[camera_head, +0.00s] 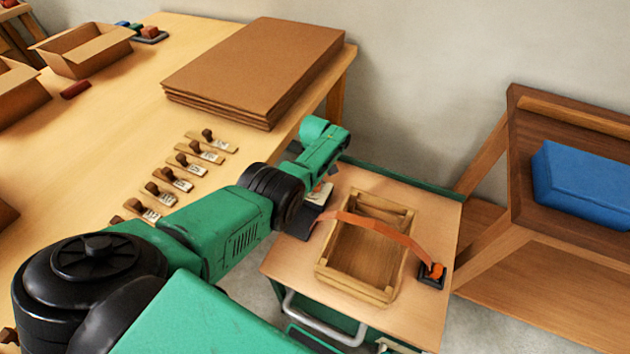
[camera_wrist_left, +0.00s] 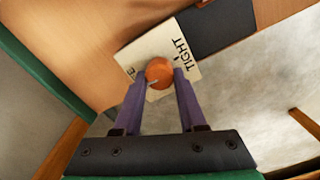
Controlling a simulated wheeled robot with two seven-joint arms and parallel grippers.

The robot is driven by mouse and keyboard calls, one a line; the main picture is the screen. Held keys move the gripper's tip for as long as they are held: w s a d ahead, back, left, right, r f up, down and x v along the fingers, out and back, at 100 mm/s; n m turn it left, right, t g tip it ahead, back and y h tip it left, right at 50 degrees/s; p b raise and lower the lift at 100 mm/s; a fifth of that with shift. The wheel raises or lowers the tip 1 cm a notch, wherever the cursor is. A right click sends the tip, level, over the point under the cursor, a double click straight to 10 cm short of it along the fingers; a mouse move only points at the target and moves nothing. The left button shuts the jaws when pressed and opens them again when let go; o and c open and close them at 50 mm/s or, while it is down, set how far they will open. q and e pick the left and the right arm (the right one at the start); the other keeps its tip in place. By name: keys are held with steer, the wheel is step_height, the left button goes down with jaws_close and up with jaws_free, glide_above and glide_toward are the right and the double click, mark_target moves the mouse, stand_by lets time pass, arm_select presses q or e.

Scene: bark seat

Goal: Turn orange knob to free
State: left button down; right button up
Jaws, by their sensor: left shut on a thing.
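The orange knob (camera_wrist_left: 159,72) sits on a pale plate (camera_wrist_left: 135,57) in the left wrist view. The plate reads TIGHT on its right side; on its left only a letter E shows. My left gripper (camera_wrist_left: 158,80) has its two purple fingers on either side of the knob and is shut on it. A small pale mark shows at the knob's lower left; where it points is hard to tell. In the head view the plate (camera_head: 320,194) shows beside my left arm, and the knob is hidden. My right gripper is not in view.
An orange strap (camera_head: 375,224) crosses a wooden crate (camera_head: 387,293) on the cart top (camera_head: 435,215) to a black-based orange fitting (camera_head: 432,273). Left is a table with stacked cardboard (camera_head: 255,60), boxes and labelled wooden pieces. Right is a shelf bearing a blue box (camera_head: 585,185).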

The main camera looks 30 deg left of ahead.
arm_select(q)
steer(key=shift+r+n, duration=0.1)
steer(key=shift+n, duration=0.5)
steer(key=shift+c, duration=2.3)
jaws_free()
step_height(320, 180, up, 8)
steer(key=p, duration=0.5)
steer(key=shift+f, duration=0.25)
step_height(320, 180, up, 7)
steer(key=p, duration=0.1)
